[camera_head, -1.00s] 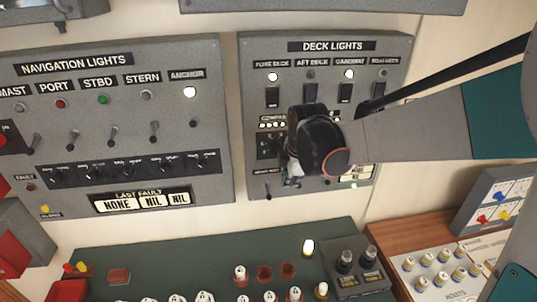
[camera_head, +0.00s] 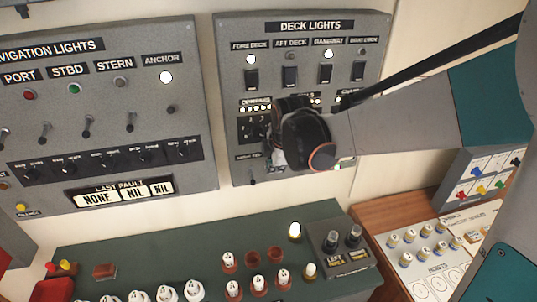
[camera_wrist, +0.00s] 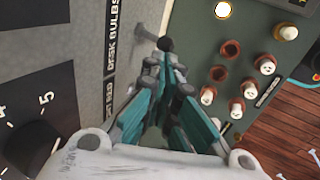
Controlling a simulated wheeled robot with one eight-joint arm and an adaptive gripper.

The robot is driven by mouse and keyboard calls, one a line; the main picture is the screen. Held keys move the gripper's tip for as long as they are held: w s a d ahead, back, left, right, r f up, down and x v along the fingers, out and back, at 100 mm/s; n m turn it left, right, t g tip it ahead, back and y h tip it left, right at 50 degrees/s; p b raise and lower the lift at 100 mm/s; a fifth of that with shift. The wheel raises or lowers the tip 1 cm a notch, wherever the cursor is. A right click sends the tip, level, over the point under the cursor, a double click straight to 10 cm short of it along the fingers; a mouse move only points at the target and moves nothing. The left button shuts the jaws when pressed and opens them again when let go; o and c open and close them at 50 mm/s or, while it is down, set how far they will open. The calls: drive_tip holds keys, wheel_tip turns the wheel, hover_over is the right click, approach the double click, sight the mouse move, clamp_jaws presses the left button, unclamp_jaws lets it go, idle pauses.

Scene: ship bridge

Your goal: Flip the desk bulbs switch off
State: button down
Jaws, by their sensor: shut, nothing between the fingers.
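The "DESK BULBS" label (camera_wrist: 115,35) shows at the upper left of the wrist view, on a grey panel. Beside it a toggle switch with a black ball tip (camera_wrist: 164,44) sticks out from the panel. My gripper (camera_wrist: 172,78) is shut and empty, with its teal fingers just below that ball tip in the picture. I cannot tell whether they touch. In the head view my gripper (camera_head: 276,158) is in front of the lower left of the deck lights panel (camera_head: 220,100).
The navigation lights panel (camera_head: 205,110) is to the left, with several toggles. A small lever (camera_head: 253,181) is left of my gripper. Below is a green console (camera_head: 190,240) with bulbs, sockets and a lit lamp (camera_head: 295,231). A wooden desk (camera_head: 365,215) is at the right.

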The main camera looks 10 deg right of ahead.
drive_tip(key=shift+s+f+t+b, duration=0.4)
drive_tip(key=shift+s+t+b, duration=0.1)
drive_tip(key=shift+t+b, duration=0.25)
drive_tip(key=f+t+b, duration=0.1)
drive_tip(key=b, duration=0.1)
drive_tip(key=s+f+t+b, duration=0.1)
drive_tip(key=t+b, duration=0.1)
drive_tip(key=shift+f, duration=0.3)
drive_tip(key=shift+r, duration=0.2)
drive_tip(key=shift+r+p, duration=0.55)
drive_tip(key=shift+r, duration=0.15)
